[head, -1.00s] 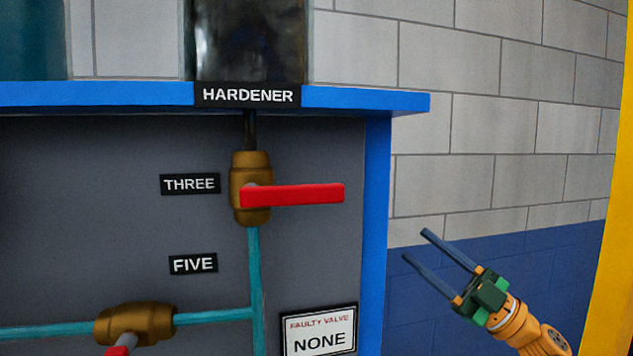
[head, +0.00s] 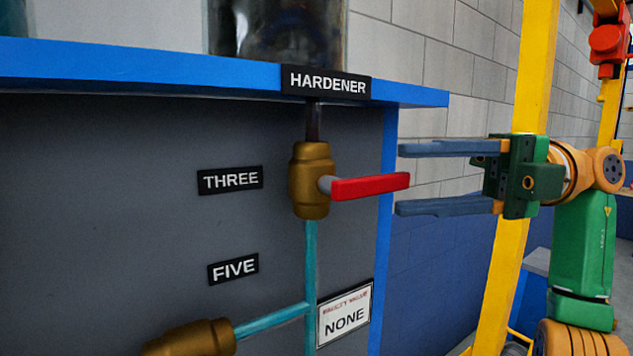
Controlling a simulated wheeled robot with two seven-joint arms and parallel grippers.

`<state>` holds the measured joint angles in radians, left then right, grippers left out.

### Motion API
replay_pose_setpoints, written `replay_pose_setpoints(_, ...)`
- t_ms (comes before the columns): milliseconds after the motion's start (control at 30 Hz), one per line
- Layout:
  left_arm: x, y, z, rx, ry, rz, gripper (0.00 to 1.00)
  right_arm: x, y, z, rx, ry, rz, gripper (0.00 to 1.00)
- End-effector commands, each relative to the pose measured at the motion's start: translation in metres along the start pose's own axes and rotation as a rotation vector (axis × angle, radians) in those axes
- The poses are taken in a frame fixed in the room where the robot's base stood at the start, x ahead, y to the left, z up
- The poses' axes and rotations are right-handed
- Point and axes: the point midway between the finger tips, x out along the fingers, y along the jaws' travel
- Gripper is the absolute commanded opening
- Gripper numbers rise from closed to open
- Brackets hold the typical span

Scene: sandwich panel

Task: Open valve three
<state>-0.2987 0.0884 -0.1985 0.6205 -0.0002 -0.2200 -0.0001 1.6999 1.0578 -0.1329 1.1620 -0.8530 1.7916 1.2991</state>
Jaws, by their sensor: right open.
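Valve three (head: 311,180) is a brass body on a vertical pipe under the HARDENER label (head: 326,83), beside the THREE label (head: 230,180). Its red handle (head: 370,186) points to the right, across the pipe. My right gripper (head: 398,180) is open and empty to the right of the handle, with one blue finger above the handle's level and one below. The fingertips appear close to the handle's free end; I cannot tell whether they touch it. My left gripper is not in view.
Another brass valve (head: 190,338) sits at the lower left, near the FIVE label (head: 233,269). A FAULTY VALVE sign (head: 345,314) reads NONE. A blue shelf edge (head: 150,68) runs above the panel. A yellow post (head: 512,240) stands behind my right arm.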

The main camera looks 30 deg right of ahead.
Motion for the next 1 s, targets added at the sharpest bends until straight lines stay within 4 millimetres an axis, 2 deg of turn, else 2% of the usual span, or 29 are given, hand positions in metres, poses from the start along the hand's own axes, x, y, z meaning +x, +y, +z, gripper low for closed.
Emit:
replay_pose_setpoints(100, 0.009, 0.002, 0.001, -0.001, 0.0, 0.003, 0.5, 0.025, -0.004, 0.0, -0.003, 0.005, -0.002, 0.5)
replay_pose_setpoints(300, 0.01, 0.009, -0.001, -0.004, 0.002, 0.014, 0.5, 0.056, -0.001, 0.0, -0.001, 0.004, 0.0, 0.5)
replay_pose_setpoints(567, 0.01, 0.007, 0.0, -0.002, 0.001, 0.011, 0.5, 0.061, 0.0, 0.0, 0.0, 0.003, 0.003, 0.5)
replay_pose_setpoints(600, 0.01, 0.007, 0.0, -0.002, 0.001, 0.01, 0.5, 0.061, 0.0, 0.0, 0.0, 0.003, 0.003, 0.45)
replay_pose_setpoints(767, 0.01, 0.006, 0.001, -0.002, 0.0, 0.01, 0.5, 0.061, 0.0, 0.0, 0.0, 0.003, 0.003, 0.01)
replay_pose_setpoints(1000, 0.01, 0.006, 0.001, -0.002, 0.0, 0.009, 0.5, 0.061, 0.0, 0.0, 0.0, 0.003, 0.003, 0.0)
